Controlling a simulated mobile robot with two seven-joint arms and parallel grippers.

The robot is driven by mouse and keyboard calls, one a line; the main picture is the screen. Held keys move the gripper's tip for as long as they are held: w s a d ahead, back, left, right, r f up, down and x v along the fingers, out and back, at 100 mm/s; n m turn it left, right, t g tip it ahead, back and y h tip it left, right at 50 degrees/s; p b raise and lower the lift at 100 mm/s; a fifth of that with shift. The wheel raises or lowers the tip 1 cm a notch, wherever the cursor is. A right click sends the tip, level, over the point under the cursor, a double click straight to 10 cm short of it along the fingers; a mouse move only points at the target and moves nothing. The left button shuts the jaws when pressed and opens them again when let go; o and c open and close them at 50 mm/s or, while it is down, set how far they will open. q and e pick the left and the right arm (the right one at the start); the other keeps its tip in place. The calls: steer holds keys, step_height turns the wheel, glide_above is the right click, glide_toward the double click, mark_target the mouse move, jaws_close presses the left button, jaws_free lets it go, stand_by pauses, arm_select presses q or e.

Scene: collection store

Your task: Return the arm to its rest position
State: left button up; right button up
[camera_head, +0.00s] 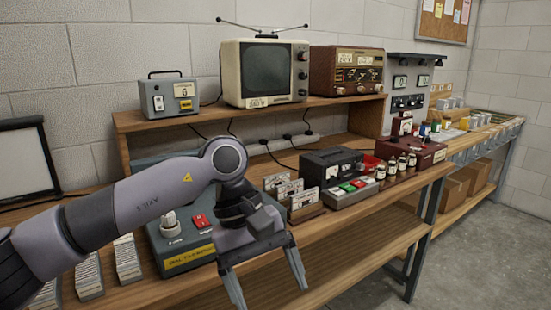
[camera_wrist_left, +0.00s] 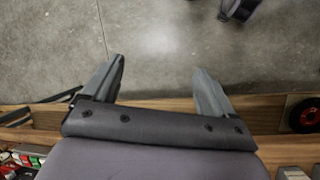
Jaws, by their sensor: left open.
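My left arm comes in from the left in the head view and reaches over the wooden bench (camera_head: 345,228). My left gripper (camera_head: 266,290) is open and empty, with its fingers pointing down near the bench's front edge. The bench's wooden edge (camera_wrist_left: 160,103) passes behind the fingers there. My right gripper is not in view.
A grey console with a red switch (camera_head: 200,221) stands behind the gripper, partly hidden by my arm. Cassettes (camera_head: 290,190), a tape recorder (camera_head: 331,170) and small jars (camera_head: 402,162) stand to the right. A television (camera_head: 265,72) and a radio (camera_head: 346,70) sit on the raised shelf. Open floor (camera_head: 480,260) lies at right.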

arm_select(q)
steer(key=s+d+r+n+g+h+p, duration=0.2)
steer(key=s+d+n+g+h, duration=0.2)
steer(key=s+d+n+h, duration=0.55)
steer(key=w+a+r+n+t+h+p, duration=0.1)
steer(key=w+a+n+t+h, duration=0.1)
steer(key=w+n+t+h, duration=0.5)
steer(key=a+r+n+t+h, duration=0.1)
steer(key=a+n+t+h, duration=0.3)
steer(key=n, duration=0.8)
steer(key=w+a+f+n+t+y+p, duration=0.1)
steer(key=a+f+n+t+y, duration=0.5)
steer(key=n, duration=0.7)
steer(key=w+a+f+n+t+y+p, duration=0.15)
steer(key=a+f+n+t+y, duration=0.25)
steer(key=f+n+t+y, duration=0.6)
steer(key=s+a+f+n+g+y, duration=0.6)
steer(key=s+a+f+n+g, duration=0.3)
steer(key=s+a+f+n, duration=0.3)
step_height(320, 180, down, 4)
steer(key=s+n, duration=0.2)
steer(key=n, duration=0.1)
steer(key=shift+s+a+g, duration=0.3)
steer(key=shift+s+a, duration=0.05)
steer(key=shift+s, duration=0.05)
steer(key=shift+r, duration=0.1)
